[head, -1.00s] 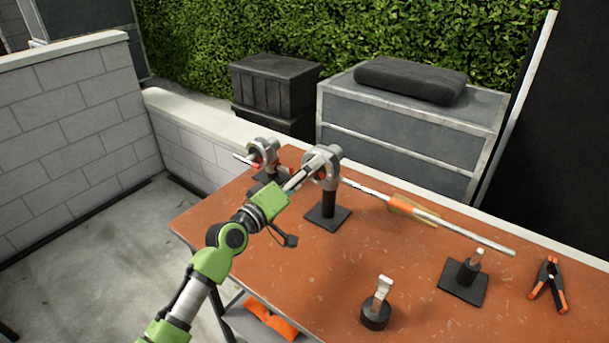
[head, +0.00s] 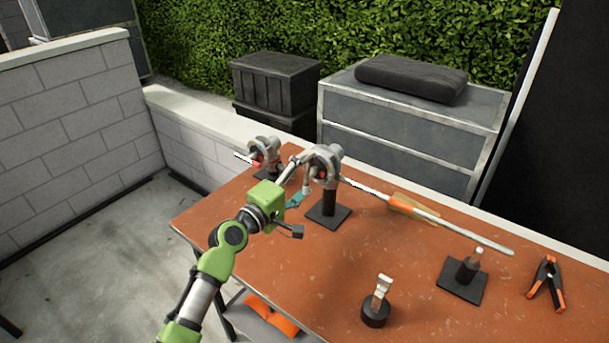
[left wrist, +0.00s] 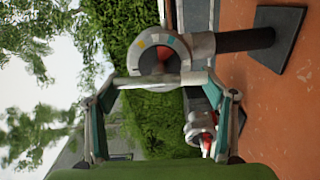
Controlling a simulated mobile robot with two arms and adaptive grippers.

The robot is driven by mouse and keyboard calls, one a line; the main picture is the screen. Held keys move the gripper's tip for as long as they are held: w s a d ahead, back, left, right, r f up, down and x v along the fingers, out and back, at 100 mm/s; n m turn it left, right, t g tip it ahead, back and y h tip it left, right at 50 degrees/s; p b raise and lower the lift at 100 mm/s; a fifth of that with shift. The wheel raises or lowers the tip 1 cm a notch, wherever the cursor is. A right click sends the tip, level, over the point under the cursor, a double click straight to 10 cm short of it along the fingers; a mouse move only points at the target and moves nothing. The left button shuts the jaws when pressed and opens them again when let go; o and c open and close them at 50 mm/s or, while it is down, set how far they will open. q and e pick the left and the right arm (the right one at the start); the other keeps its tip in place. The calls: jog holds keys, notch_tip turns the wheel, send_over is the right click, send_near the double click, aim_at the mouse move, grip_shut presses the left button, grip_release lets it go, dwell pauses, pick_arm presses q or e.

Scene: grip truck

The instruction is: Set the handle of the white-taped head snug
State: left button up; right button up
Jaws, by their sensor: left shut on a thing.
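Two grey ring-shaped heads stand on black posts at the table's far side: a nearer head (head: 325,158) and a farther head (head: 265,152). White tape is too small to tell for certain on either. My left gripper (head: 300,178) is at the near side of the nearer head. In the left wrist view, the nearer head's ring (left wrist: 160,60) faces me, and a pale handle bar (left wrist: 155,82) spans between the fingers of my left gripper (left wrist: 163,95), which is shut on it. The farther head also shows there (left wrist: 201,130). My right gripper is out of view.
On the orange table (head: 270,235) are a black stand (head: 463,285), a round-based post (head: 377,316) and a spring clamp (head: 546,285). The table's middle is clear.

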pick_arm(q)
jog(key=o, duration=1.1)
jog(key=v, duration=1.2)
